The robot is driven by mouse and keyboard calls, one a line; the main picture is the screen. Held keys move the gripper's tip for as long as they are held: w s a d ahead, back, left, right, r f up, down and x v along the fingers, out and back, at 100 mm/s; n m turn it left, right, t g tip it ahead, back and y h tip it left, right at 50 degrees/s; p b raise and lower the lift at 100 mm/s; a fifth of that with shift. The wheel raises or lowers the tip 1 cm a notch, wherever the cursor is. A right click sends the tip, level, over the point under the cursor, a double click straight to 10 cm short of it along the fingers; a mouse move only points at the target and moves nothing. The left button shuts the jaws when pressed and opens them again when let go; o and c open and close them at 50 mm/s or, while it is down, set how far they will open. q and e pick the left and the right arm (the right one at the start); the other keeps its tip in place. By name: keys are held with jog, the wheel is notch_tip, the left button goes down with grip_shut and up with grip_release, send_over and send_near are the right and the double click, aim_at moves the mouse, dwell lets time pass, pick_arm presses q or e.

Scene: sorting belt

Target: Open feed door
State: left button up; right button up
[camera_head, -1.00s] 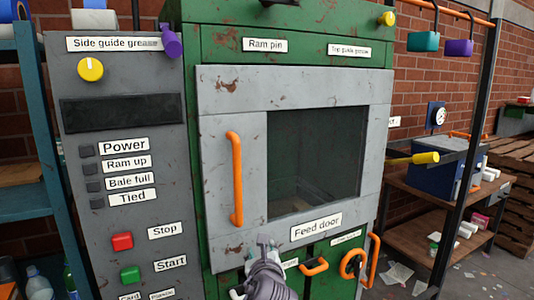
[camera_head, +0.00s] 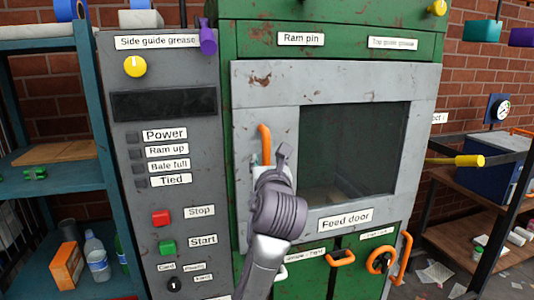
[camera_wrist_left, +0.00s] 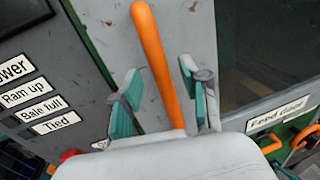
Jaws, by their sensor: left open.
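The feed door (camera_head: 345,77) is a scuffed grey panel with a dark window, on the front of the green machine. It looks shut. Its orange upright handle (camera_head: 265,143) is on the door's left side; the lower part is hidden behind my left gripper. My left gripper (camera_head: 272,170) is in front of the handle. In the left wrist view the orange handle (camera_wrist_left: 152,55) runs between the two open teal-padded fingers of my left gripper (camera_wrist_left: 160,98), with a gap on each side. My right gripper is not in view.
A grey control panel (camera_head: 190,125) with red and green buttons stands left of the door. Below the door are smaller orange handles (camera_head: 341,257). A blue shelf (camera_head: 90,120) is at the left, and a yellow-ended lever (camera_head: 468,161) sticks out at the right.

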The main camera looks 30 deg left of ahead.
aim_at(266, 159)
pick_arm(q)
jog(key=shift+x, duration=1.7)
grip_shut()
